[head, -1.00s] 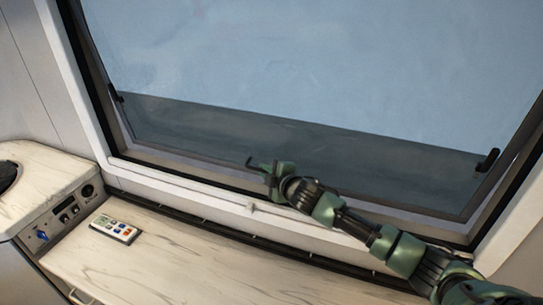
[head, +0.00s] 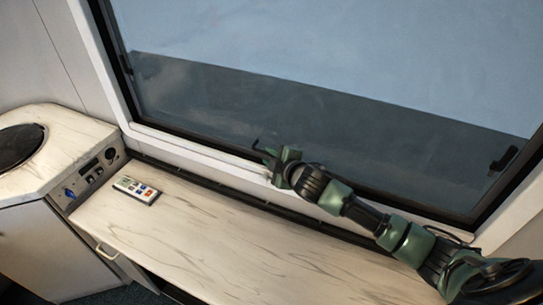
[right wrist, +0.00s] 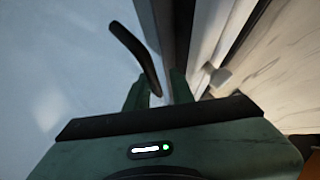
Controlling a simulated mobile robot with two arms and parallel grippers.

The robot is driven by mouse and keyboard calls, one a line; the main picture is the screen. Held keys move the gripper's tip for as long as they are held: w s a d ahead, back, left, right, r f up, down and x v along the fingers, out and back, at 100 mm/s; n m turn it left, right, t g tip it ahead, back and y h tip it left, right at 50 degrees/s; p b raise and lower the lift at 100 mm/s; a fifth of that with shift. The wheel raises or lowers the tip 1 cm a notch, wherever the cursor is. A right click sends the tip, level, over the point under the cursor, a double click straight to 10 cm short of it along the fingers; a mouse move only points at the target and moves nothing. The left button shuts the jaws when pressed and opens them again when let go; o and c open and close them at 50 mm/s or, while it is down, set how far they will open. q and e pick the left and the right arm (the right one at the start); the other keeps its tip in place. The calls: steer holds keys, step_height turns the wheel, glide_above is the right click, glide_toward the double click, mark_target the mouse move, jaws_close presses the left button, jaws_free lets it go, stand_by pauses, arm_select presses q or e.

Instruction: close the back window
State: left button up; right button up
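The back window (head: 330,110) fills the upper head view, a large pane in a dark frame. Its lower edge lies close along the white sill, with no clear gap showing. Black latches sit at its left side (head: 127,68) and right side (head: 503,158). My right gripper (head: 264,153) is at the window's lower edge, left of centre. In the right wrist view, a black handle (right wrist: 135,55) reaches down toward the space between the right gripper's fingers (right wrist: 157,92). The fingers look apart; I cannot tell whether they touch the handle. My left gripper is not in view.
A pale marbled counter (head: 210,235) runs below the window. A remote control (head: 136,190) lies on its left part. A raised cabinet (head: 75,150) with switches and a dark round inset stands at the left. The counter's middle is clear.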

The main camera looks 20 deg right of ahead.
stand_by(0.3)
steer(key=shift+s, duration=0.2)
steer(key=b+v, duration=0.1)
steer(key=v, duration=0.6)
steer(key=shift+s+r+b, duration=0.15)
steer(key=shift+r+b, duration=0.05)
steer(key=shift+b, duration=0.1)
